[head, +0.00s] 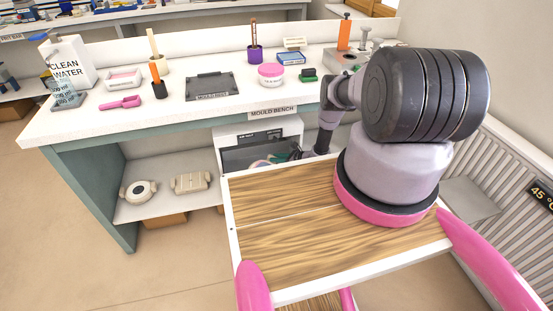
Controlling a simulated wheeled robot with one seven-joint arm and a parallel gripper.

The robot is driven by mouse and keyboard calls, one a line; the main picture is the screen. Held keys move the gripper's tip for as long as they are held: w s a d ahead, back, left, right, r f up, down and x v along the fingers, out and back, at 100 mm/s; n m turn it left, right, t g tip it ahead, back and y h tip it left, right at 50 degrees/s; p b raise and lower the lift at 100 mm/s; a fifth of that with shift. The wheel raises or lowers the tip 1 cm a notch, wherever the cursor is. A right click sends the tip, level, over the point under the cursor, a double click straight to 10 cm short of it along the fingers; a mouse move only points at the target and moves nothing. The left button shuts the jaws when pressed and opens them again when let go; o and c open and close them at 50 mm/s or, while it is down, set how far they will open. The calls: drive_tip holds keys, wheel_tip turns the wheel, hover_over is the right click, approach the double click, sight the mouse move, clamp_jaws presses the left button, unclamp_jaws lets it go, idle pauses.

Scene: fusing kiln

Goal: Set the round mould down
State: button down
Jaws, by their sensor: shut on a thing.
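My gripper (291,153) is low in front of the mould bench, at the dark opening of a white-framed unit. It is shut on a pale, rounded thing (262,162), which fits the round mould; it is small in view and partly hidden by the unit's dark front and my own body. Whether it touches a surface below cannot be told. A cream ring-shaped piece (138,191) lies on the lower shelf (150,211), at left, apart from my gripper. A cream rectangular mould (191,181) lies to its right.
The lower shelf has free room around the two cream pieces. My wooden deck hides the floor in front.

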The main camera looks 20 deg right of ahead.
drive_tip(key=c, duration=0.7)
unclamp_jaws()
drive_tip(key=shift+f, duration=0.1)
drive_tip(key=shift+o, duration=0.2)
drive_tip(key=v, duration=1.2)
